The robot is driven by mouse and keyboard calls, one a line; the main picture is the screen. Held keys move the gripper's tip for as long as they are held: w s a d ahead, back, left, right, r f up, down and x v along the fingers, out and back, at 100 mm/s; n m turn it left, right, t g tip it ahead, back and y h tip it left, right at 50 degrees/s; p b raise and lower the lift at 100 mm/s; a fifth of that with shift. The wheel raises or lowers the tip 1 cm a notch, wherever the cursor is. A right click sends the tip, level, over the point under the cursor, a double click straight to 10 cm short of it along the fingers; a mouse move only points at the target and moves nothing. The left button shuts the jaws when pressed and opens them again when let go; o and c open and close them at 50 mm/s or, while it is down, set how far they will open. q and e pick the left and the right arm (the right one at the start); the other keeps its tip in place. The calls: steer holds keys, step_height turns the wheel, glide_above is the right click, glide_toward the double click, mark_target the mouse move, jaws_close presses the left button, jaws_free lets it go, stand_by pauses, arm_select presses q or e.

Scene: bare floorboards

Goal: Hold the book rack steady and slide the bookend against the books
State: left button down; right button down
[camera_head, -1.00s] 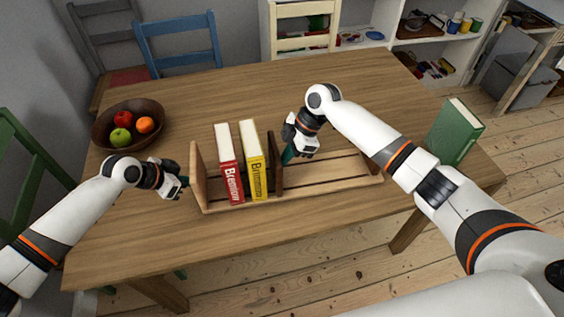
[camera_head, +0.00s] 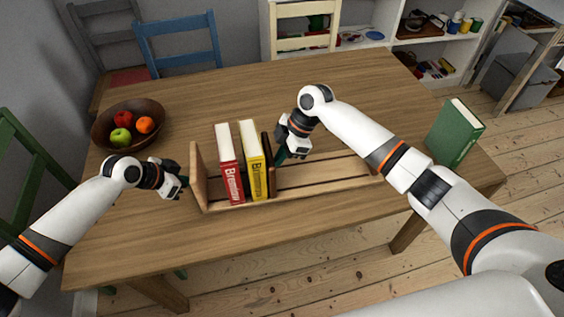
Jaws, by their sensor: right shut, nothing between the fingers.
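The wooden book rack (camera_head: 320,180) lies on the table, with an upright end panel (camera_head: 198,176) at its left. A red book (camera_head: 230,172) and a yellow book (camera_head: 252,165) stand upright in its left part. The dark brown bookend (camera_head: 268,160) stands just right of the yellow book, touching it or nearly so. My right gripper (camera_head: 280,157) is shut and empty, its fingertips at the bookend's right side. My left gripper (camera_head: 186,181) is at the outer side of the left end panel; its fingers are too small to read, and contact is unclear.
A brown bowl (camera_head: 100,137) with fruit sits at the table's left. A green book (camera_head: 454,135) stands at the table's right. The rack's right part is empty. The back of the wooden table (camera_head: 250,90) is clear, with chairs and shelves beyond.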

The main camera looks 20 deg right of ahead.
steer(key=shift+a, duration=2)
steer(key=shift+w+a, duration=0.1)
steer(key=shift+a, duration=0.5)
stand_by(0.3)
steer(key=shift+w+a+r, duration=0.1)
steer(key=shift+a, duration=1.6)
stand_by(0.3)
steer(key=shift+a, duration=0.55)
steer(key=shift+d, duration=0.1)
